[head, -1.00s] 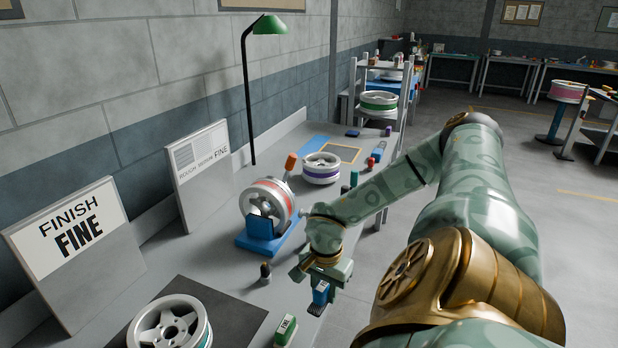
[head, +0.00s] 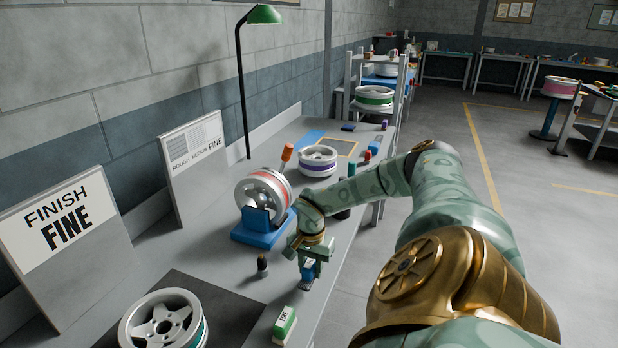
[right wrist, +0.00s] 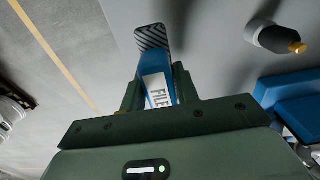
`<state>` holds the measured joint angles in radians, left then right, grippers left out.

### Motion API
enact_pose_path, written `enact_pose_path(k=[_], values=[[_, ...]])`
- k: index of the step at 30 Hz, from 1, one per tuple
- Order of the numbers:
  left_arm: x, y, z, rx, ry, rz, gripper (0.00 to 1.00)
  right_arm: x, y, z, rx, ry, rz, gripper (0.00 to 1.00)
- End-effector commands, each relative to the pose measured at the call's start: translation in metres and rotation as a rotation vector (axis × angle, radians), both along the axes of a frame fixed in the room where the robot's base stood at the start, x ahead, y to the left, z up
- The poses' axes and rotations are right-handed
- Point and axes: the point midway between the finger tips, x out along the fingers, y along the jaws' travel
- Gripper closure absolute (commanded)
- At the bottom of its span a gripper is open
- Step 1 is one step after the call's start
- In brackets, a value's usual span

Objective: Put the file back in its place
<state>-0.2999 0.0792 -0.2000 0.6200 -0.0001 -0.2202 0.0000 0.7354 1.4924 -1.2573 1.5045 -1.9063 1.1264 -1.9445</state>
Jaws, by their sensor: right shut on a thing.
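The file (right wrist: 157,75) is in the right wrist view, with a blue body, a white label reading FILE and a dark ridged end. My right gripper (right wrist: 155,98) is shut on it. In the head view the gripper (head: 311,262) is low by the front part of the workbench (head: 225,268), with the blue of the file (head: 307,274) below it. I cannot tell whether the file touches the bench. My left gripper is not in view.
A wheel with a red band (head: 262,188) sits on a blue stand (head: 258,229) left of the gripper. A small dark knobbed tool (head: 262,265) and a green block (head: 284,323) stand nearby. Signs (head: 75,225) lean at the back. Floor is open at right.

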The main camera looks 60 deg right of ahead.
Motion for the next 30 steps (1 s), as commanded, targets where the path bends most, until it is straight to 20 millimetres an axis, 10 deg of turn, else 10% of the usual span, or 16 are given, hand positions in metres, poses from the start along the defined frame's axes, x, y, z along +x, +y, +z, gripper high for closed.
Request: enact_pose_path(k=[20, 21, 22, 30], values=[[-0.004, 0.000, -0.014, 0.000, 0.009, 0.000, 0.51, 0.003, -0.006, -0.041, 0.000, 0.000, 0.000, 0.88], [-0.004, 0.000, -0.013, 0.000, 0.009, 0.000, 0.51, 0.003, -0.006, -0.040, 0.000, 0.000, 0.000, 0.58], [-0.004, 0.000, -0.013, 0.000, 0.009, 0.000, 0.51, 0.003, -0.006, -0.040, 0.000, 0.000, 0.000, 0.50], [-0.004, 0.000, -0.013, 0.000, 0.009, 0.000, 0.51, 0.003, -0.006, -0.039, 0.000, 0.000, 0.000, 0.48]])
